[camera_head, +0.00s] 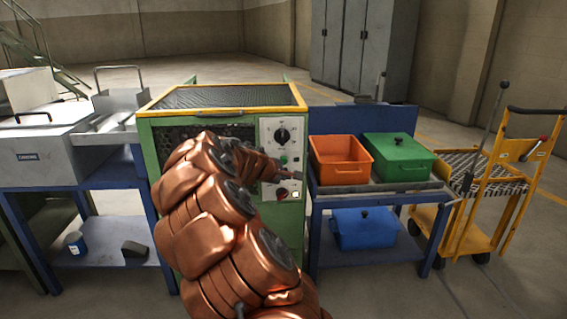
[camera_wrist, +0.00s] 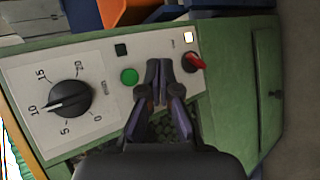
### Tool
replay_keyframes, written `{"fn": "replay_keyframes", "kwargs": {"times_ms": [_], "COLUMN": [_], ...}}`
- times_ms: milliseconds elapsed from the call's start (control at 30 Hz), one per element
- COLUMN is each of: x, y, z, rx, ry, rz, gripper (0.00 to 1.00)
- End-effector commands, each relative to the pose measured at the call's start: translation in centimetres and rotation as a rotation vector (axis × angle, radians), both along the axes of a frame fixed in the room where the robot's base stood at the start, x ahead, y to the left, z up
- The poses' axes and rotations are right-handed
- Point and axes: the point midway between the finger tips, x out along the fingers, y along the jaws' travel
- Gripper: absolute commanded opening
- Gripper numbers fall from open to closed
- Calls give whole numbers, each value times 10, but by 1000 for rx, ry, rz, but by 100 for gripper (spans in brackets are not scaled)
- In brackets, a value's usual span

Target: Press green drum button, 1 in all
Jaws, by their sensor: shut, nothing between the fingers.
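The green button (camera_wrist: 129,76) is a small round button on the pale control panel (camera_wrist: 30,80) of the green machine. It also shows in the head view (camera_head: 284,160), low on the panel. My gripper (camera_wrist: 160,64) is shut and empty in front of the panel. In the wrist view its fingertips lie just right of the green button, between it and the red switch (camera_wrist: 194,62). I cannot tell how far the tips stand from the panel. In the head view my arm hides part of the machine's front.
A black dial (camera_wrist: 69,98) is left of the button in the wrist view. A dark square (camera_wrist: 121,49) and a lit square (camera_wrist: 188,36) are also on the panel. An orange bin (camera_head: 340,160) and green box (camera_head: 398,157) stand on the blue table at right.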

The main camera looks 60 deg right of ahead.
Motion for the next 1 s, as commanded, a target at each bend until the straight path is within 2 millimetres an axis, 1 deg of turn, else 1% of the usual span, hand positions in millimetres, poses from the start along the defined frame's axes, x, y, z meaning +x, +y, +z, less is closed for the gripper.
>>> {"fn": "replay_keyframes", "kwargs": {"times_ms": [167, 300, 400, 500, 700, 1000], "x": [15, 22, 30, 34, 39, 39], "y": [-17, -30, -37, -43, -49, -50], "z": [1, -1, 1, 0, 0, 0], "rx": [-1, 2, 0, 0, -1, -1], "ry": [-3, 0, -2, -1, -1, 0], "rz": [3, -2, 1, 0, 2, 0], "gripper": [0, 0, 0, 0, 0, 0]}}
